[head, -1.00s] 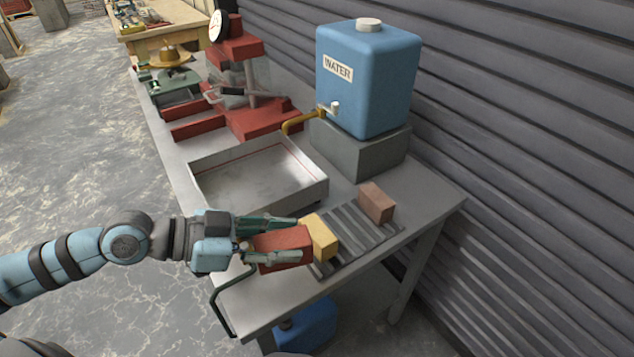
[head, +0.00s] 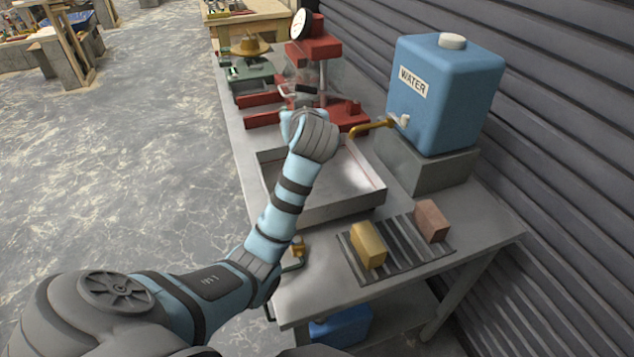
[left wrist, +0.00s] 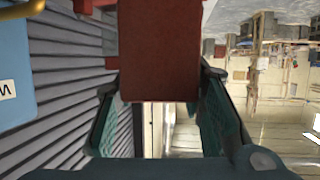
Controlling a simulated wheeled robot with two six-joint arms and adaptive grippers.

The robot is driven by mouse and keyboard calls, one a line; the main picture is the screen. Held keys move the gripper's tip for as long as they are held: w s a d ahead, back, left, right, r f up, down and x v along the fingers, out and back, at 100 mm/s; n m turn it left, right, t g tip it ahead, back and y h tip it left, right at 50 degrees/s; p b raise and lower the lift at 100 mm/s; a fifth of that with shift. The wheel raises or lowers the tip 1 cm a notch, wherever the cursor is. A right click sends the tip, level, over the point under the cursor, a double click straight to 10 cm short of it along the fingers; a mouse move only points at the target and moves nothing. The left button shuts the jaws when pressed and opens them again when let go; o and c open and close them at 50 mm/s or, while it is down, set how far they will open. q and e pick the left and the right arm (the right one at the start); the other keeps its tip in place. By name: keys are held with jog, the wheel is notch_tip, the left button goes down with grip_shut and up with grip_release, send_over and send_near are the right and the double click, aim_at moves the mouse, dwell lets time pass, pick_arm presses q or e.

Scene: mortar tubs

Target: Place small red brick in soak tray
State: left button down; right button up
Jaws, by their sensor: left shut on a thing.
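The small red brick (left wrist: 160,50) shows in the left wrist view between the two dark green fingers of my left gripper (left wrist: 160,85), which is shut on it. In the head view my left arm reaches over the soak tray (head: 340,207), a shallow grey metal tray with a thin red line inside. My wrist is above the tray's far left part and hides the gripper and brick there. The visible tray floor is empty. How high the brick is above the tray I cannot tell. My right gripper is not in view.
A yellow brick (head: 368,245) and a brownish brick (head: 431,221) stand on a ribbed dark rack (head: 398,255) in front of the tray. The blue water tank (head: 447,95) with its yellow spout (head: 372,128) is at right. A red press (head: 312,50) stands behind.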

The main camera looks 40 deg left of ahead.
pick_arm(q)
jog(key=shift+s+d+r+n+g+y, duration=0.1)
jog(key=shift+s+r+n+g+y, duration=0.25)
jog(key=shift+r+n+g, duration=0.2)
jog(key=shift+s+f+n+g+y, duration=0.2)
jog(key=shift+f+n+g+y, duration=0.05)
notch_tip(320, 180, down, 20)
jog(key=b, duration=0.3)
jog(key=shift+s+r, duration=0.1)
jog(key=shift+r, duration=0.15)
jog(key=c, duration=1.2)
grip_release()
jog(key=shift+o, duration=0.7)
